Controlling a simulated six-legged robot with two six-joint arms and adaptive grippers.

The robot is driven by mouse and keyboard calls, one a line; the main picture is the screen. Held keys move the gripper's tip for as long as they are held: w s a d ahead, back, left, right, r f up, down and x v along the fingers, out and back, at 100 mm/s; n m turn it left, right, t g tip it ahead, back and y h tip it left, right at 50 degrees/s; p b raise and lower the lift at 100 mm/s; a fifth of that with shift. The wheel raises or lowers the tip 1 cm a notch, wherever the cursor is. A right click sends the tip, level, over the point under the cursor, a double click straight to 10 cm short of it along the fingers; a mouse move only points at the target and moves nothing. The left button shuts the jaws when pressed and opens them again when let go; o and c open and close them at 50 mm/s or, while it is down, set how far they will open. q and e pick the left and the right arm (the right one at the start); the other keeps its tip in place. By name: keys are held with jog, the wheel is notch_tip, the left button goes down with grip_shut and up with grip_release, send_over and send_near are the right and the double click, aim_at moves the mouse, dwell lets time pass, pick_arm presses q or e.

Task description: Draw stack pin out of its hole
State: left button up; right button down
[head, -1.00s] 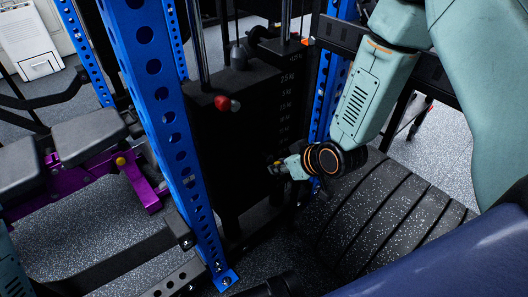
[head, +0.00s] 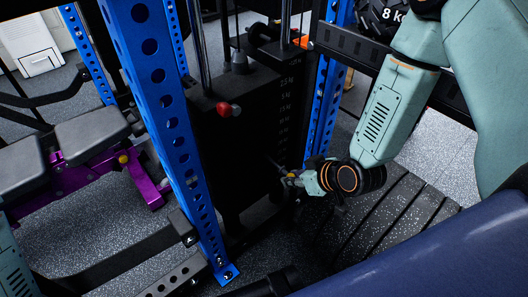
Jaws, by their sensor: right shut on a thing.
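The black weight stack (head: 240,150) stands between blue uprights, with white kg labels down its right side. My right gripper (head: 288,178) is at the lower right of the stack, close to its labelled face. It is shut on the stack pin (head: 276,165), whose thin shaft shows faintly between the fingers and the stack. The jaws hide the pin's head. I cannot tell whether the tip is still inside the hole. My left gripper is not in view.
A red knob (head: 224,108) juts from the stack's upper front. The near blue upright (head: 165,130) stands left of the stack. A purple-framed bench (head: 88,165) is at the left. Black ribbed flooring (head: 385,220) lies below my right arm. A dark blue padded surface (head: 440,255) fills the lower right.

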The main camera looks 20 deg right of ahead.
jog(key=shift+s+d+p, duration=0.25)
jog(key=shift+s+p, duration=0.15)
jog(key=shift+s, duration=0.25)
jog(key=shift+s+d+p, duration=0.2)
jog(key=shift+s+p, duration=0.2)
jog(key=shift+s, duration=0.2)
